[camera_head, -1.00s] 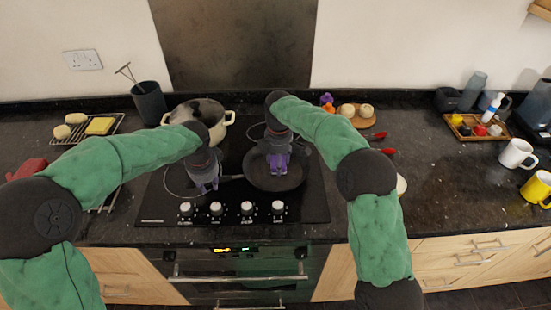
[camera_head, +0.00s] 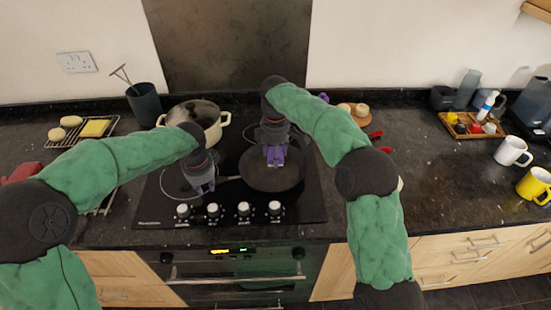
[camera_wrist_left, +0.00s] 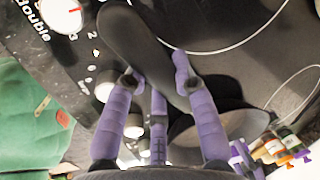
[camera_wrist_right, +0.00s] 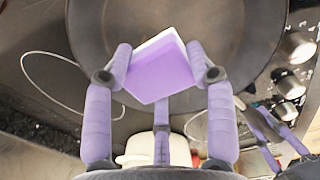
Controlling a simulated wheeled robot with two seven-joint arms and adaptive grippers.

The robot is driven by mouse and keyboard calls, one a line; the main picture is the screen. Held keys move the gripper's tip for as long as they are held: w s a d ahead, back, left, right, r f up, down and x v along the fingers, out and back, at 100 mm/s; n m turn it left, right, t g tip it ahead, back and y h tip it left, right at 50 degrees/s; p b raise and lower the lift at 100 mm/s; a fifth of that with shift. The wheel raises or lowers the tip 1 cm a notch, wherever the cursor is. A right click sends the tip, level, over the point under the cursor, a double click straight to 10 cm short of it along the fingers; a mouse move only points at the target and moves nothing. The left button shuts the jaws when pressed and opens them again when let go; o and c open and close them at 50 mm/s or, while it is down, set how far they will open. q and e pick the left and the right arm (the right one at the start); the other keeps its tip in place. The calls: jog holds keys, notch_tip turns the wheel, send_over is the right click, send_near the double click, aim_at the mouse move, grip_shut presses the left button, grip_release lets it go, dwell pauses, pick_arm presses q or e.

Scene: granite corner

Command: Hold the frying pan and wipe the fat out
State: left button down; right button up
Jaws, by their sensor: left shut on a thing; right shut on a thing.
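The black frying pan (camera_head: 285,183) sits on the hob, its handle pointing left. My left gripper (camera_head: 203,184) is shut on the pan's handle; the left wrist view shows the dark handle (camera_wrist_left: 135,40) between its purple fingers. My right gripper (camera_head: 272,152) is over the pan and shut on a purple and pale sponge (camera_wrist_right: 160,75). The right wrist view shows the sponge held above or against the dark pan floor (camera_wrist_right: 200,20); I cannot tell if it touches. No fat is clearly visible in the pan.
A cream pot (camera_head: 213,130) stands behind the handle, near my left gripper. A dark utensil holder (camera_head: 146,105) and a wire rack (camera_head: 75,138) are left. A wooden board (camera_head: 357,119), a tray (camera_head: 463,133) and mugs (camera_head: 512,151) are right. Control knobs (camera_head: 244,209) line the hob front.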

jog(key=shift+r, duration=0.7)
jog(key=shift+r, duration=0.1)
jog(key=shift+r, duration=1.4)
jog(key=shift+d, duration=0.2)
jog(key=s+d, duration=0.6)
jog(key=d, duration=0.6)
jog(key=s+d, duration=0.6)
jog(key=d, duration=0.6)
notch_tip(320, 180, down, 10)
jog(key=shift+d, duration=0.15)
